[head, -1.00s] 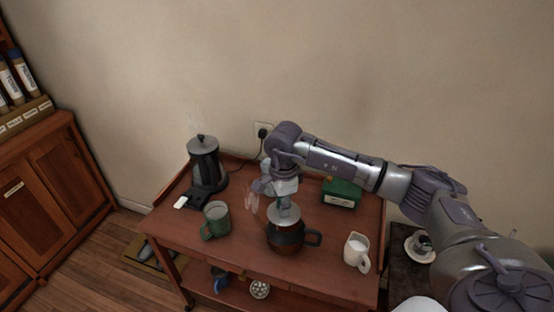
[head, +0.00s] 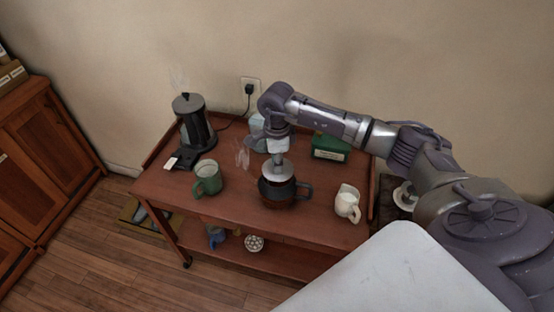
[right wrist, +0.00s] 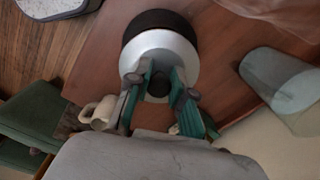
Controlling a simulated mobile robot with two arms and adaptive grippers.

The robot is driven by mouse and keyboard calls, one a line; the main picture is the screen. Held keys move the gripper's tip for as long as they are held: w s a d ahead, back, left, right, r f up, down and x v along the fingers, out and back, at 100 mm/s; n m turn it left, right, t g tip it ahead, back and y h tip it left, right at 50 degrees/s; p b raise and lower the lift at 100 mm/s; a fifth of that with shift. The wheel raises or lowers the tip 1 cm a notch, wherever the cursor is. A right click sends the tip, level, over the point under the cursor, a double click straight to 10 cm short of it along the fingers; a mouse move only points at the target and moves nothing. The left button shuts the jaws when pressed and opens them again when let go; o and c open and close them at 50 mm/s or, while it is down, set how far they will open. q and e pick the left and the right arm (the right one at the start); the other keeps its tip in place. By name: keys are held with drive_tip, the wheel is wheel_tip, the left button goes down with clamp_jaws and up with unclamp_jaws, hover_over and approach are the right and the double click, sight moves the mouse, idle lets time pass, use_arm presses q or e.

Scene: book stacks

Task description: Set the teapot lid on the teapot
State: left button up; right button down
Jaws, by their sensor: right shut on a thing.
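The dark teapot (head: 274,193), with a handle on its right side, stands on the wooden trolley. The pale silver lid (head: 277,175) is at the teapot's top. My right gripper (head: 278,158) points down above the teapot. In the right wrist view, my right gripper (right wrist: 158,84) is shut on the lid's dark knob, and the round lid (right wrist: 160,46) covers most of the teapot (right wrist: 160,20). The teapot's dark body shows past the lid's far edge. Whether the lid rests on the rim or hangs just above it, I cannot tell. My left gripper is not in view.
The trolley top (head: 235,208) also holds a green mug (head: 207,180), a dark kettle (head: 194,122), a cream jug (head: 347,202) right of the teapot and a green box (head: 328,148) behind. The front strip of the trolley top is clear.

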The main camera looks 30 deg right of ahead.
drive_tip(key=shift+f+b, duration=0.3)
drive_tip(key=shift+b, duration=0.1)
idle(1.4)
drive_tip(key=shift+f, duration=0.15)
drive_tip(key=shift+f+b, duration=0.3)
drive_tip(key=shift+b, duration=0.2)
drive_tip(key=shift+f+b, duration=0.4)
drive_tip(key=shift+b, duration=0.05)
idle(0.4)
drive_tip(key=shift+c, duration=1.9)
unclamp_jaws()
drive_tip(key=shift+r, duration=0.1)
